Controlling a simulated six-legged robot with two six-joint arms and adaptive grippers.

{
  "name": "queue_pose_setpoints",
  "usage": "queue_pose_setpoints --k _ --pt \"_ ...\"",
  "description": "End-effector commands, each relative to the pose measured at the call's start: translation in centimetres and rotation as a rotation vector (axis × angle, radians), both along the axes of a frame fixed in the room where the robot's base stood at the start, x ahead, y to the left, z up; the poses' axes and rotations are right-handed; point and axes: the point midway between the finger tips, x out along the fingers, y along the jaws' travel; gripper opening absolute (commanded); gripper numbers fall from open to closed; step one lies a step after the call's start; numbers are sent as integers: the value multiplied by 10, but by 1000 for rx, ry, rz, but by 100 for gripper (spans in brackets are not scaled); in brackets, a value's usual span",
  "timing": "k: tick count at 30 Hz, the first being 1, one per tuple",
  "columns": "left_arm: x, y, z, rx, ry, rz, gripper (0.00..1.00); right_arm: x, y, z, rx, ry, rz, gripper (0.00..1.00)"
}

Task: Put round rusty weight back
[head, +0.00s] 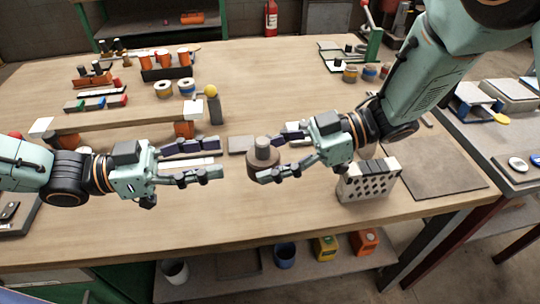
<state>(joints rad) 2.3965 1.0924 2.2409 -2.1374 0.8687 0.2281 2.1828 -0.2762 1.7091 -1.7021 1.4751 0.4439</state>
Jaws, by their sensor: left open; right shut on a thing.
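The round rusty weight (263,160) is a brown disc with a grey knob on top, near the middle of the table. My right gripper (272,156) comes in from the right and is shut on it, with fingers on either side. I cannot tell whether the weight touches the table. My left gripper (218,159) is open and empty, to the left of the weight and apart from it. A hollow brick (367,181), pale with dark holes, stands on the table below my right arm.
A yellow-topped post (212,100) and a long wooden beam (120,118) stand at the back left. A dark mat (440,167) lies at the right. The table's front middle (240,225) is clear.

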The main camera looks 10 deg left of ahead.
Motion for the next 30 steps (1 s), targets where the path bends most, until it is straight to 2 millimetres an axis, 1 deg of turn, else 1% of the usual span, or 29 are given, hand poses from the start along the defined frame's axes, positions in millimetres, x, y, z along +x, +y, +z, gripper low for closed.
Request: queue_pose_setpoints --k 1,6,16,20,23,26,30 --pt "0 3 1 -4 -4 4 49 1 0 2 6 -2 -1 0" --pt "-2 8 0 -2 -4 6 49 1 0 2 5 -2 -1 0" --pt "-3 14 -2 4 -6 15 49 1 0 2 5 -2 -1 0" --pt "-3 14 -6 -6 49 26 49 1 0 2 5 -2 -1 0" --pt "-4 12 -17 -43 210 58 49 1 0 2 6 -2 -1 0" --pt "-6 9 -38 -106 488 117 49 1 0 2 6 -2 -1 0" --pt "-19 4 -76 -219 963 232 49 1 0 2 6 -2 -1 0"
